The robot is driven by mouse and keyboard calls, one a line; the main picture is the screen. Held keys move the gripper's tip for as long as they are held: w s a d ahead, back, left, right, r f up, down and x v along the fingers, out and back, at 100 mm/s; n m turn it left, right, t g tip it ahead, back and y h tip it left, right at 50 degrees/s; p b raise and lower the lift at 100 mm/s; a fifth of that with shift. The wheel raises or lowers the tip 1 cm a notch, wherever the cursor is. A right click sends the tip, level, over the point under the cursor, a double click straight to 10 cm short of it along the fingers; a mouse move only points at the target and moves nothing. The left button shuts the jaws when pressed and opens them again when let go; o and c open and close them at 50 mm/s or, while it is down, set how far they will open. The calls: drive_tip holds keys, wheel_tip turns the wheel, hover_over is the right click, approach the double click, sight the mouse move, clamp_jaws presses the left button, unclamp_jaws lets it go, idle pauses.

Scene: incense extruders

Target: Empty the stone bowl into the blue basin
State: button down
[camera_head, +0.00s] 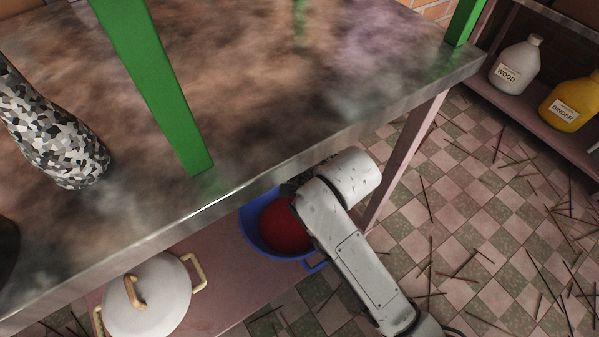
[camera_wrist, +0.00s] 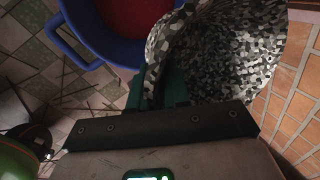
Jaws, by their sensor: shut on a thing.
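The stone bowl (camera_wrist: 228,50), speckled black, grey and white, fills the upper right of the wrist view. My gripper (camera_wrist: 160,88) is shut on its wall at the bowl's left side. The bowl looks tilted, and the part of its inside that shows has no visible contents. The blue basin (camera_wrist: 70,38) is just left of the bowl in the wrist view, with red stuff (camera_wrist: 133,14) in it. In the head view the basin (camera_head: 250,236) stands on the low shelf, partly covered by my arm. The bowl and gripper fingers are hidden there.
A metal-edged tabletop (camera_head: 235,203) with green posts (camera_head: 155,85) overhangs the low shelf (camera_head: 215,285). A white lidded pot (camera_head: 165,300) stands left of the basin. A patterned vase (camera_head: 55,140) is on the tabletop. Bottles (camera_head: 517,68) stand far right; sticks litter the floor.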

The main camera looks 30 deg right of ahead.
drive_tip(key=shift+r+p, duration=2.15)
